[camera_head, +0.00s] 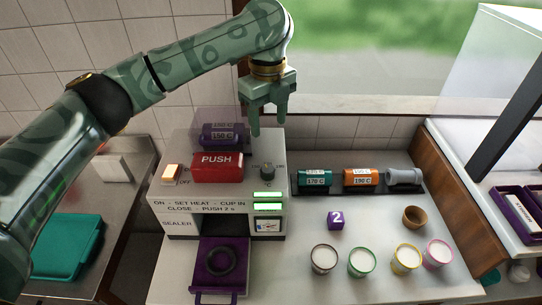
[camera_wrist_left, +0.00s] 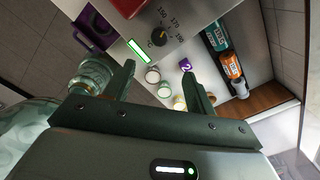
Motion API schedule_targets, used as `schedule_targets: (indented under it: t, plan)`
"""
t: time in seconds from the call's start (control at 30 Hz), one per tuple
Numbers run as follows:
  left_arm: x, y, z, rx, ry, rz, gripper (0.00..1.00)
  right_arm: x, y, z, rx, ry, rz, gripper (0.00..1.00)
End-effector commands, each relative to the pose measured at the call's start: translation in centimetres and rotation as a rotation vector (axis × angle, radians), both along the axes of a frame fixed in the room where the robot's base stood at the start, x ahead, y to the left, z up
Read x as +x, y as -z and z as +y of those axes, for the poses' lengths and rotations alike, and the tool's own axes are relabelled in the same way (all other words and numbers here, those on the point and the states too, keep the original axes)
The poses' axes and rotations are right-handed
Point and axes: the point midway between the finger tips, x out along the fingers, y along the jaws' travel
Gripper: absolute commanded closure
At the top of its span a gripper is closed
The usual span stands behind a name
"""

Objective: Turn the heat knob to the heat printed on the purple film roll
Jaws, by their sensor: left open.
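The purple film roll (camera_head: 222,139) sits on top of the sealer behind the red PUSH button; its label appears to read 150 C, though it is small. The dark heat knob (camera_head: 267,172) is on the sealer's top, right of the button. In the left wrist view, the knob (camera_wrist_left: 159,38) has 150, 170 and 190 printed around it and an orange mark; its exact setting is hard to tell. My left gripper (camera_head: 269,126) is open and empty, pointing down above and behind the knob. In the left wrist view its fingers (camera_wrist_left: 157,70) are spread apart, touching nothing.
The sealer (camera_head: 180,212) has an orange-lit switch (camera_head: 171,174), a red PUSH button (camera_head: 217,166) and an open purple cup drawer (camera_head: 218,292). Green (camera_head: 314,177) and orange (camera_head: 361,177) film rolls lie right. A purple 2 cube (camera_head: 336,221) and several cups stand in front.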

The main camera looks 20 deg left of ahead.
Motion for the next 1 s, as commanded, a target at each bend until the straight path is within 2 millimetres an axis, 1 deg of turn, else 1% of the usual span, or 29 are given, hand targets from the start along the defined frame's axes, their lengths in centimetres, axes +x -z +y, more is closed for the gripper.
schedule_targets:
  t: [0.03, 0.07, 0.17, 0.27, 0.5, 0.6, 0.7, 0.83, 1.0]
  plan:
    - [0.1, -0.7, 0.4, 0.008, 0.006, 0.002, 0.45, -0.1, 0.0, 0.0, -0.001, 0.000, 0.002, 1.00]
    - [0.1, -0.8, 0.4, 0.007, 0.009, 0.005, 0.45, -0.2, 0.1, 0.0, 0.000, 0.000, 0.002, 1.00]
    - [0.1, 0.0, 0.5, 0.007, 0.013, 0.010, 0.45, -0.5, 0.4, 0.0, 0.000, 0.000, 0.007, 1.00]
    - [0.0, 1.8, 0.5, 0.007, 0.013, 0.011, 0.45, -0.8, 1.0, 0.0, -0.001, 0.000, 0.012, 1.00]
    - [0.0, 8.1, 0.4, 0.005, 0.012, 0.011, 0.45, -1.1, 2.8, 0.0, -0.001, -0.001, 0.019, 1.00]
    - [0.0, 10.6, 0.4, 0.005, 0.012, 0.010, 0.45, -1.2, 3.6, 0.0, 0.000, -0.001, 0.020, 1.00]
    - [0.0, 12.5, 0.4, 0.006, 0.011, 0.008, 0.45, -1.1, 4.2, 0.0, -0.001, -0.002, 0.020, 1.00]
    - [0.0, 14.3, 0.4, 0.005, 0.012, 0.006, 0.45, -1.1, 4.7, 0.0, 0.000, -0.002, 0.021, 1.00]
    - [0.0, 15.2, 0.4, 0.005, 0.013, 0.005, 0.45, -1.1, 4.9, 0.0, 0.000, -0.002, 0.021, 1.00]
